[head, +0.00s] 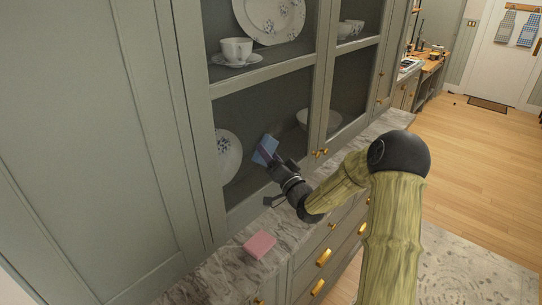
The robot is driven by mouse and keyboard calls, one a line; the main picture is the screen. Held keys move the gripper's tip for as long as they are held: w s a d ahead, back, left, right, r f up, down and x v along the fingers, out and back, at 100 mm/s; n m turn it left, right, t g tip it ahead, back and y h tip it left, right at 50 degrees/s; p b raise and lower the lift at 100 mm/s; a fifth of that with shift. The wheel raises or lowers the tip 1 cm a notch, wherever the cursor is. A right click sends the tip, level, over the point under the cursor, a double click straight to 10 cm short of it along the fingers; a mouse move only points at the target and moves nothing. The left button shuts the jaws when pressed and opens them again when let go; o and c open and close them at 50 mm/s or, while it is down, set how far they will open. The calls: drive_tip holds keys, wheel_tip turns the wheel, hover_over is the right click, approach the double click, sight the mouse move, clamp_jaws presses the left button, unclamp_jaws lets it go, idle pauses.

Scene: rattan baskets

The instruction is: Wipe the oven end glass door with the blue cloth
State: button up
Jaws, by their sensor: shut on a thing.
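A blue cloth (264,149) is held up at the end of my gripper (276,161), in front of the lower pane of a glass cabinet door (262,112). My gripper is shut on the cloth. The cloth looks close to the glass, but I cannot tell whether it touches. The fingertips are small and partly hidden by the cloth. The door has a grey-green frame, with brass knobs (320,153) to the right of my gripper. No oven is clearly seen.
A pink block or sponge (259,244) lies on the marble counter (222,268) below my gripper. Plates, cups and a bowl (305,119) stand behind the glass. Brass-handled drawers (323,257) are under the counter. Open wooden floor (450,160) lies to the right.

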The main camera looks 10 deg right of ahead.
sight(260, 157)
drive_tip(key=shift+s+a+b, duration=0.3)
drive_tip(key=shift+s+a, duration=0.15)
drive_tip(key=shift+a, duration=0.25)
drive_tip(key=shift+s+a+b, duration=0.25)
drive_tip(key=shift+s+a, duration=0.15)
drive_tip(key=shift+a, duration=0.3)
drive_tip(key=shift+r, duration=0.2)
drive_tip(key=shift+r+p, duration=0.85)
drive_tip(key=shift+r, duration=0.35)
drive_tip(key=shift+d+f, duration=0.1)
drive_tip(key=shift+w+d, duration=1)
drive_tip(key=shift+d, duration=0.3)
drive_tip(key=shift+w+d, duration=0.5)
drive_tip(key=shift+d, duration=0.2)
drive_tip(key=shift+w+d, duration=0.5)
drive_tip(key=shift+d, duration=0.2)
